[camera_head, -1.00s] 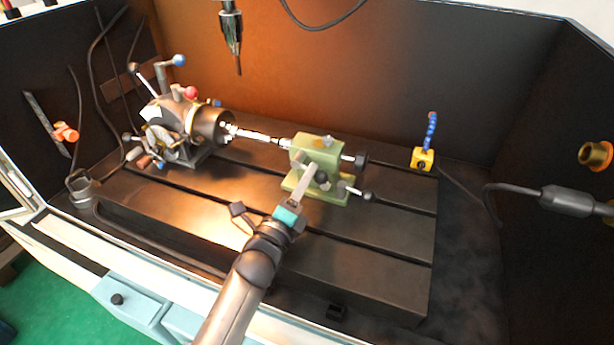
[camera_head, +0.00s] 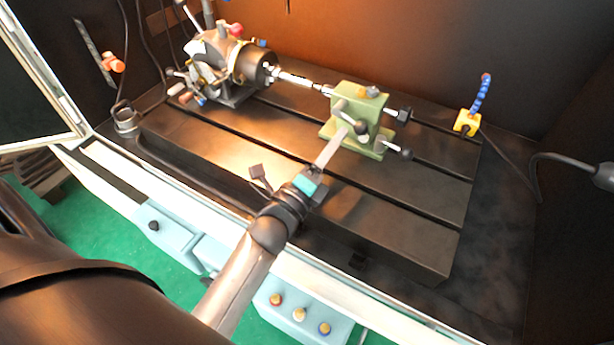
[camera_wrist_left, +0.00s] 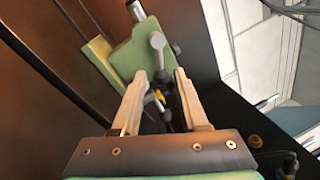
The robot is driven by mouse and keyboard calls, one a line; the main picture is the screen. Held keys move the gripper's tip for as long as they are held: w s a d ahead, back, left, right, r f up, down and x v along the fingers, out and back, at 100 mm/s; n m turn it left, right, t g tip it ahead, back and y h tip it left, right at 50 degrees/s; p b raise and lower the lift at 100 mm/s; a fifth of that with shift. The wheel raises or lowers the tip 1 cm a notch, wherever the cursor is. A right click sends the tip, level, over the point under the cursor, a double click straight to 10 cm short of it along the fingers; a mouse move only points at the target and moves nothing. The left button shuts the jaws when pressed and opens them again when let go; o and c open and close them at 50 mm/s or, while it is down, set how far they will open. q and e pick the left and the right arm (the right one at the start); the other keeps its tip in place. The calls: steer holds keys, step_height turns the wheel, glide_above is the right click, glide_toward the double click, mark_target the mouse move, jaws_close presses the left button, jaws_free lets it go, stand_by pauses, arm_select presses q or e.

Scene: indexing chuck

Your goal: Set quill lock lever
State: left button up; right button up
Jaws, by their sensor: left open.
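The green tailstock (camera_head: 351,117) stands on the slotted table at the right end of the workpiece. A lever with a dark knob (camera_head: 361,127) sticks out of its near face, and a second lever with a black ball (camera_head: 407,155) is lower right. My left gripper (camera_head: 342,134) is at the near side of the tailstock, its fingers pointing at it. In the left wrist view, the open fingers (camera_wrist_left: 160,75) straddle the line of a lever with a round grey knob (camera_wrist_left: 158,41). I cannot tell which lever locks the quill, or whether the fingers touch one. My right gripper is not in view.
The chuck head (camera_head: 235,65) stands at the back left with a thin workpiece (camera_head: 297,80) running to the tailstock. A yellow block with a blue hose (camera_head: 467,122) stands at right. The front of the slotted table (camera_head: 390,220) is clear. The enclosure's front edge lies under my arm.

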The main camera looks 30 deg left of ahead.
arm_select(q)
steer(key=s, duration=0.3)
steer(key=s+f, duration=0.1)
steer(key=s, duration=0.2)
steer(key=s+a, duration=0.1)
steer(key=s, duration=0.3)
steer(key=shift+f, duration=0.4)
